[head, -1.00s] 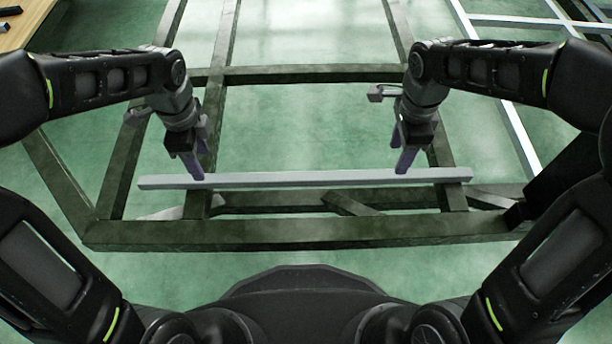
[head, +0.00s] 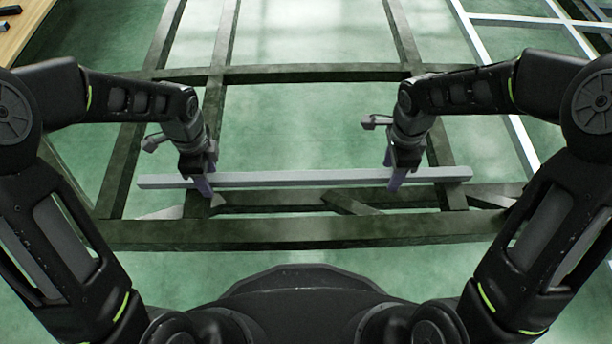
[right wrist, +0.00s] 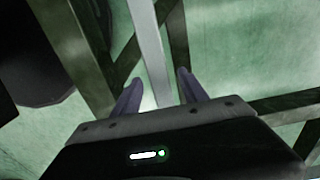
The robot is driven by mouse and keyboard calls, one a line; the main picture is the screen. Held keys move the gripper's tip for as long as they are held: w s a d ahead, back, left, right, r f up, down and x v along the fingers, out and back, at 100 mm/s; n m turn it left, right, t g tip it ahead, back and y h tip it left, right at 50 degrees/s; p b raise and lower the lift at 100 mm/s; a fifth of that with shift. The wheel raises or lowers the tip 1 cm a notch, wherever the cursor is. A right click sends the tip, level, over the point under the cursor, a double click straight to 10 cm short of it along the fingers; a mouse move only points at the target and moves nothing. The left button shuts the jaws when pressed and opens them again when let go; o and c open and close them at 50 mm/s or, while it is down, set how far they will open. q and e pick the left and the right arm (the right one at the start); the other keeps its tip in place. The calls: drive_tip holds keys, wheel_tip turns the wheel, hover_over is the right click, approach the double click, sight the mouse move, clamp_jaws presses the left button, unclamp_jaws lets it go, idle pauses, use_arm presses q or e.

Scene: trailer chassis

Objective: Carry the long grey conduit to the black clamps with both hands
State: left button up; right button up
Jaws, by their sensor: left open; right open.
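The long grey conduit (head: 300,178) lies level from left to right across the dark chassis frame in the head view. My left gripper (head: 203,184) is at the conduit's left part, pointing down, with its purple fingers open around the bar. My right gripper (head: 395,180) is at the right part, also pointing down and open. In the right wrist view the conduit (right wrist: 150,55) runs between the two open fingers of the right gripper (right wrist: 158,90), with a gap on each side. I cannot make out the black clamps.
The dark chassis frame (head: 300,232) has a front beam nearer to me than the conduit and a cross beam (head: 310,74) farther back. White rails (head: 520,145) stand at the right. A wooden table edge (head: 30,25) is at the far left. Green floor shows between the beams.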

use_arm(q)
drive_tip(key=shift+c, duration=0.3)
use_arm(e)
drive_tip(key=shift+c, duration=0.3)
use_arm(q)
clamp_jaws()
use_arm(e)
clamp_jaws()
idle(0.4)
